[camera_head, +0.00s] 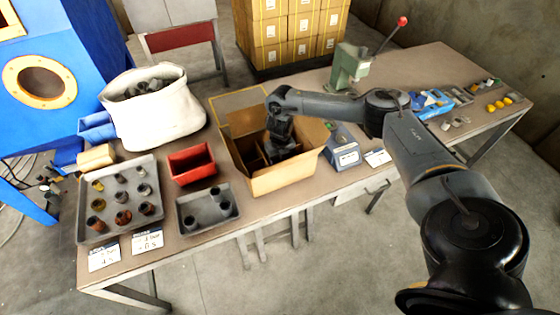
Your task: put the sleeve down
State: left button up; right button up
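My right gripper (278,152) reaches down into the open cardboard box (285,180) near the middle of the table. Its fingertips are partly hidden by the box and too dark to tell whether they are open or shut, or whether a sleeve is between them. The box has dividers inside. Several brown and dark sleeves stand in the grey tray (106,163) at the left. Dark grey sleeves stand in the smaller grey tray (190,222) left of the box. My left gripper is not in view.
A red bin (192,166) and a white sack (165,118) of dark parts stand left of the box. A blue scale (343,150) sits close to its right. A green lever press (347,68) stands behind. Blue gloves and small parts lie farther right.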

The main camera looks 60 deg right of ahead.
jog(key=shift+f, duration=0.55)
jog(key=o, duration=1)
jog(key=shift+c, duration=0.2)
jog(key=shift+r, duration=0.1)
